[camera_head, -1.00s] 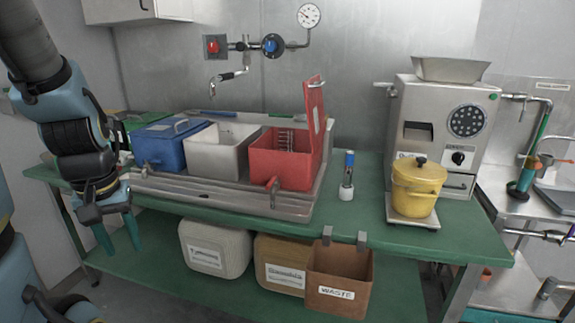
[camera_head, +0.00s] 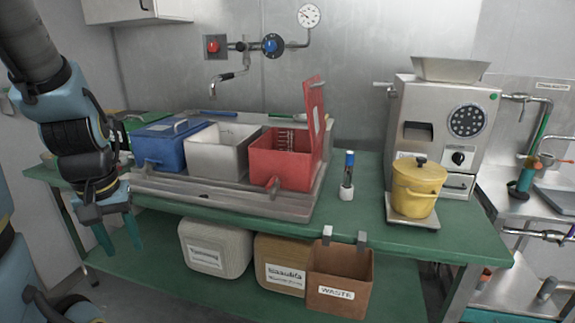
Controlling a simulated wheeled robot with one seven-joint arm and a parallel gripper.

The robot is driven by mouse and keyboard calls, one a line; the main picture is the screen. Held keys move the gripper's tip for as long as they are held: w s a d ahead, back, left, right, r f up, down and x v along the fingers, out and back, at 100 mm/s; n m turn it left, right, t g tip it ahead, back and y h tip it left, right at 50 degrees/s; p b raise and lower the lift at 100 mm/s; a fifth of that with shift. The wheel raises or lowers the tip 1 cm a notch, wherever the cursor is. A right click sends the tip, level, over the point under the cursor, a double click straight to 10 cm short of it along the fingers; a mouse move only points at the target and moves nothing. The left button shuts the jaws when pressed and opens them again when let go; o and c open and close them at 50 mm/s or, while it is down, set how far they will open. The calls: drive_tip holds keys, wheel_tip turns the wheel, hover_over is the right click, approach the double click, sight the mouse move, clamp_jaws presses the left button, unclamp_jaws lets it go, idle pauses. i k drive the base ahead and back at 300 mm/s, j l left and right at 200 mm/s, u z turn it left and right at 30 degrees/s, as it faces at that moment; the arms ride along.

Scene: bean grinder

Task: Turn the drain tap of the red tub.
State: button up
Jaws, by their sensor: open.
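The red tub (camera_head: 278,171) sits at the right end of a metal tray, with its red lid (camera_head: 315,108) standing open and a wire rack inside. Its drain tap (camera_head: 274,185) sticks out of the front face near the bottom. My gripper (camera_head: 119,240) hangs at the left, in front of the table's left part, with its teal fingers pointing down and apart. It is open and empty, well to the left of the tap and lower in the picture.
A white tub (camera_head: 217,154) and a blue tub (camera_head: 160,153) stand left of the red tub on the tray (camera_head: 238,203). A small blue-topped bottle (camera_head: 348,175), a yellow pot (camera_head: 417,190) and a grinder (camera_head: 440,130) stand to the right. A waste bin (camera_head: 340,275) hangs at the table's front edge.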

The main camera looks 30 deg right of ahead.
sight(274, 180)
drive_tip(key=i+l+u, duration=0.1)
drive_tip(key=l+u, duration=0.2)
drive_tip(key=l, duration=0.45)
drive_tip(key=l+u, duration=0.3)
drive_tip(key=l, duration=0.45)
drive_tip(key=i, duration=0.05)
